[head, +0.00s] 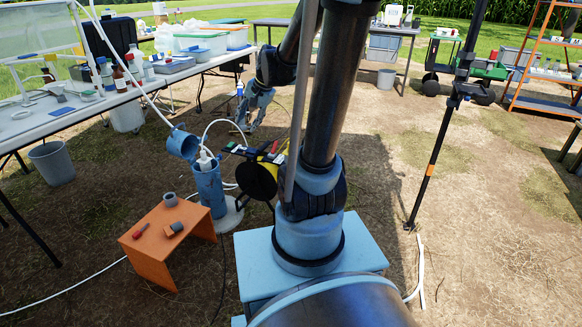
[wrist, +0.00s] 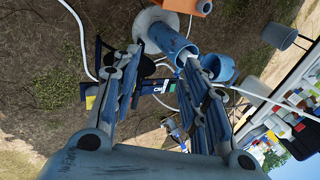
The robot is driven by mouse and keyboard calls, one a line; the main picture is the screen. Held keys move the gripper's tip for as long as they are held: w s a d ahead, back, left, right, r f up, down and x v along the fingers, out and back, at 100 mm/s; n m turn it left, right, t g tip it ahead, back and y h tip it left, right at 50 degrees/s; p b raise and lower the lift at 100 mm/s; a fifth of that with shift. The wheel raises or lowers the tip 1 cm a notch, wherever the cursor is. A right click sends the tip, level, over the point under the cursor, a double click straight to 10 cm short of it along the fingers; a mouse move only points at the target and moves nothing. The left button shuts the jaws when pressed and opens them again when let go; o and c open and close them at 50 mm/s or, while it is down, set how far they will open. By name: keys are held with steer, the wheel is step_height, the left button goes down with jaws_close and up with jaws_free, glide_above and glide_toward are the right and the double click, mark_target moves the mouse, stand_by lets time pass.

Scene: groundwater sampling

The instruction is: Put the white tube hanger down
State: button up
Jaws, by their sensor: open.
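The white tube hanger (head: 205,160) appears at the mouth of the upright blue well casing (head: 211,188), with white tubing arcing from it. I cannot tell how firmly it is seated. My gripper (head: 249,116) is open and empty, behind and to the right of the casing in the head view.
A blue hinged cap (head: 183,145) stands tilted beside the casing. A black and yellow reel (head: 257,180) is right of it. An orange stool (head: 150,240) carries small tools. A white table (head: 60,118) stands left, and a black pole (head: 440,130) right. White tubing crosses the ground.

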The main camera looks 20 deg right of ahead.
steer(key=s+d+f+n+h, duration=0.1)
steer(key=s+d+f+n, duration=0.1)
steer(key=s, duration=0.6)
steer(key=s+d+f+n+g+h, duration=0.1)
steer(key=s+d+f+n, duration=0.1)
steer(key=s, duration=0.6)
steer(key=s+d+f+n+h, duration=0.1)
steer(key=s+d+f+n, duration=0.1)
steer(key=s+d, duration=0.3)
steer(key=s+n, duration=0.1)
steer(key=s, duration=0.2)
steer(key=shift+d+n+g+h, duration=0.3)
steer(key=shift+g+h, duration=0.1)
steer(key=shift+f, duration=0.1)
